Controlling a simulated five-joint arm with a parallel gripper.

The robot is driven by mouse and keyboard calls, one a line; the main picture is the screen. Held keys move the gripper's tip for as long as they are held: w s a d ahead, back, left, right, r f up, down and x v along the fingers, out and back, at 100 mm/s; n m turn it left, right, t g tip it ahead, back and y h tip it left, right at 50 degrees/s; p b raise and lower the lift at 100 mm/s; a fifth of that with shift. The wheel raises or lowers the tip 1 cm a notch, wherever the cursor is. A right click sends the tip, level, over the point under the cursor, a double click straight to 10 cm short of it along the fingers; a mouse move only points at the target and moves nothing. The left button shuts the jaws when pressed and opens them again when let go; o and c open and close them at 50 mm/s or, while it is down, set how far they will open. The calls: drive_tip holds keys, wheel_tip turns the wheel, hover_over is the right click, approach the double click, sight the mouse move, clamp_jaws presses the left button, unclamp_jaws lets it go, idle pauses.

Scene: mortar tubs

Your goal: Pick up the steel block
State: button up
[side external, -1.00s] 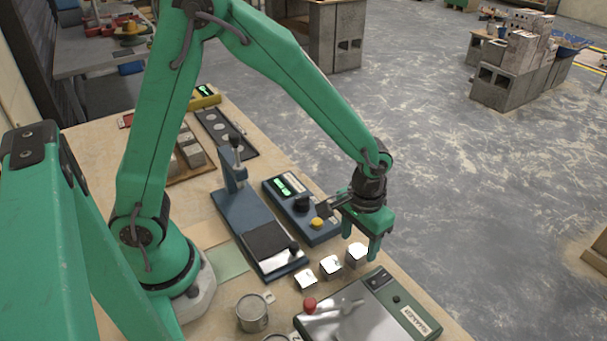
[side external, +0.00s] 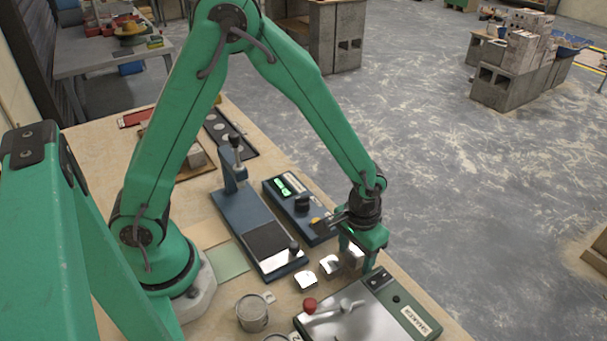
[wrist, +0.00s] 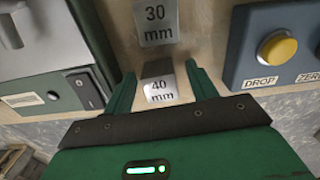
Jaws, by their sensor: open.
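Three small steel blocks stand in a row in the side view: a near one (side external: 306,281), a middle one (side external: 330,266) and a far one (side external: 354,258) partly hidden by my gripper (side external: 358,257). In the wrist view, the block marked "40 mm" (wrist: 160,88) lies between the two open fingers of my gripper (wrist: 160,72), with a visible gap on each side. The block marked "30 mm" (wrist: 157,22) is just beyond it. I cannot tell how deep the fingertips reach beside the 40 mm block.
A shaker (side external: 411,318) with a steel plate stands in front of the blocks. A blue control box with a yellow DROP button (wrist: 278,48) is close on the other side. A blue stand (side external: 230,208) and a metal cup (side external: 252,316) are farther left.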

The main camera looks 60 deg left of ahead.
sight(357, 252)
clamp_jaws()
drive_tip(key=shift+r, duration=0.1)
drive_tip(key=shift+r, duration=0.65)
wheel_tip(357, 252, up, 3)
drive_tip(key=shift+d, duration=0.1)
drive_tip(key=s+d+r, duration=0.6)
drive_tip(key=s+d, duration=0.1)
drive_tip(key=s, duration=0.2)
drive_tip(key=shift+r, duration=0.3)
